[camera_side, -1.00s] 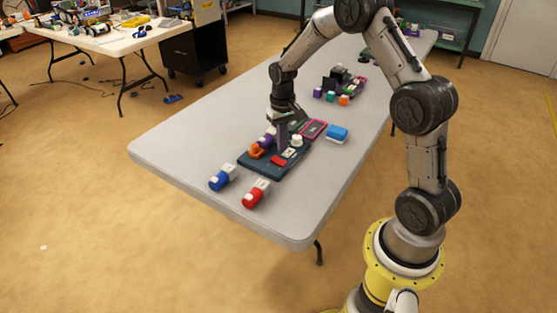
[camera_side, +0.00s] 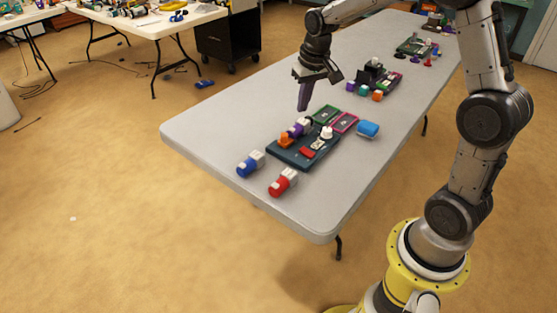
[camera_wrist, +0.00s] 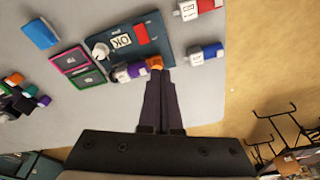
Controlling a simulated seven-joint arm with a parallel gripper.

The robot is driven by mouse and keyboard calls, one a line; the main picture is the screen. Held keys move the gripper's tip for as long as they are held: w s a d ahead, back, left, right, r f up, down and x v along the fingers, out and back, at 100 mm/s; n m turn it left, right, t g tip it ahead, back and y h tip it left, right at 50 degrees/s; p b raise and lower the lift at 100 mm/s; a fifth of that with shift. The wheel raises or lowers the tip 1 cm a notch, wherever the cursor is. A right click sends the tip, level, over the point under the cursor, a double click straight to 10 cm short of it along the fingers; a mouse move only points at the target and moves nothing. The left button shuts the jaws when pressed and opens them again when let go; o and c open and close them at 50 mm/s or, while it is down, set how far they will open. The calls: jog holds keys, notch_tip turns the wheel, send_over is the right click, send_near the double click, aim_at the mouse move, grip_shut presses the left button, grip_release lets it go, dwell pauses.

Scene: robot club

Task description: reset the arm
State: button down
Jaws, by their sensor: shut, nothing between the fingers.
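My gripper (camera_side: 304,107) is shut and empty, raised above the table on the far left side of the dark panel board (camera_side: 284,154). In the wrist view its closed fingers (camera_wrist: 160,82) point toward the board (camera_wrist: 160,46), and their tips overlap the orange part in that view. The board carries an orange part (camera_side: 285,140), a purple-and-white part (camera_side: 299,127), a red block (camera_side: 308,152) and a white knob (camera_side: 326,132).
A blue-and-white cylinder (camera_side: 250,163) and a red-and-white one (camera_side: 283,182) lie near the table's front edge. Green (camera_side: 326,114) and pink (camera_side: 345,122) framed plates and a blue block (camera_side: 368,129) are beside the board. A cluster with a black block (camera_side: 374,70) stands farther back. The table's left side is clear.

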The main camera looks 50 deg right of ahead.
jog(key=s+a+r+n+t, duration=0.3)
jog(key=s+a+r, duration=0.6)
jog(key=s+r, duration=0.35)
jog(key=s+a+f, duration=0.1)
jog(key=s+f, duration=0.1)
jog(key=s, duration=0.4)
jog(key=s+a+f+n, duration=0.1)
jog(key=s+f, duration=0.1)
jog(key=s, duration=0.4)
jog(key=shift+s+a+f+n+y, duration=0.3)
jog(key=shift+s+f, duration=0.05)
jog(key=shift+f, duration=0.05)
